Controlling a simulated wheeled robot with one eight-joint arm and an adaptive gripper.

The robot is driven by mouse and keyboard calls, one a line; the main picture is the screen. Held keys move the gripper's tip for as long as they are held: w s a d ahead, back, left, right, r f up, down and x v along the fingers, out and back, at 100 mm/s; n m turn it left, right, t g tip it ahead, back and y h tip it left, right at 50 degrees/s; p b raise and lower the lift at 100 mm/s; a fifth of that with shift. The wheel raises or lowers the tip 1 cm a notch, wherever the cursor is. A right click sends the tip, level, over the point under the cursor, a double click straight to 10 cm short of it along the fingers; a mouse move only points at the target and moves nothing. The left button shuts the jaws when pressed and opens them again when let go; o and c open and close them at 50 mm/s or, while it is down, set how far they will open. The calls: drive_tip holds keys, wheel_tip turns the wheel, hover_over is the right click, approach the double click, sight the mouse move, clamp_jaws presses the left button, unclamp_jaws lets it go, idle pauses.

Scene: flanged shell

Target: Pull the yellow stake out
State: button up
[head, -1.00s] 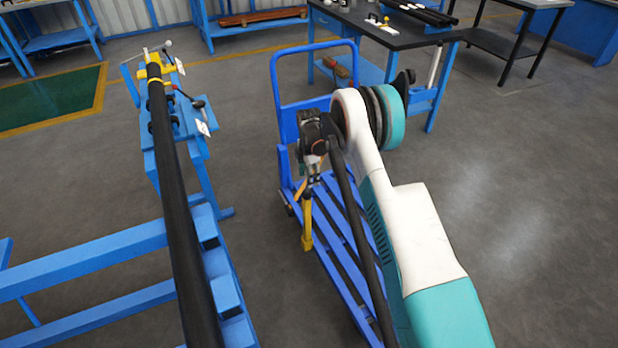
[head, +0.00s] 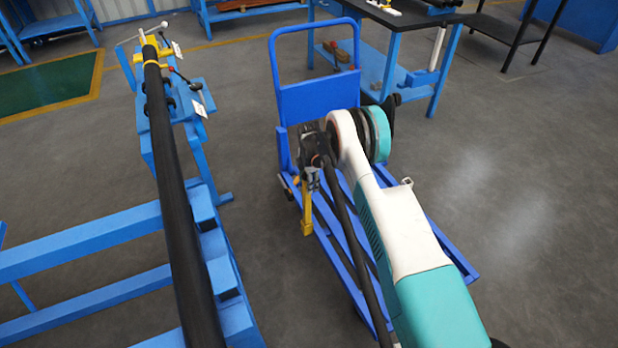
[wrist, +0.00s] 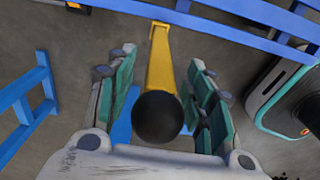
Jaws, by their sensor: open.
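The yellow stake (head: 306,214) stands upright at the left edge of the blue cart (head: 316,105). In the wrist view the stake (wrist: 161,62) runs away from me, with a round black knob (wrist: 158,117) at its near end. My gripper (wrist: 160,88) is open, one finger on each side of the knob and stake, with visible gaps. In the head view my gripper (head: 311,182) is above the stake and hides its upper end.
A long black pipe (head: 176,200) lies on a blue stand (head: 100,248) to the left. A blue workbench (head: 375,70) stands behind the cart. A blue cart rail (wrist: 230,32) crosses the top of the wrist view. The floor to the right is clear.

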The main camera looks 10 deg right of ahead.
drive_tip(key=shift+f, duration=0.45)
clamp_jaws()
drive_tip(key=shift+r, duration=0.2)
drive_tip(key=shift+r+p, duration=1.6)
drive_tip(key=shift+r, duration=3.25)
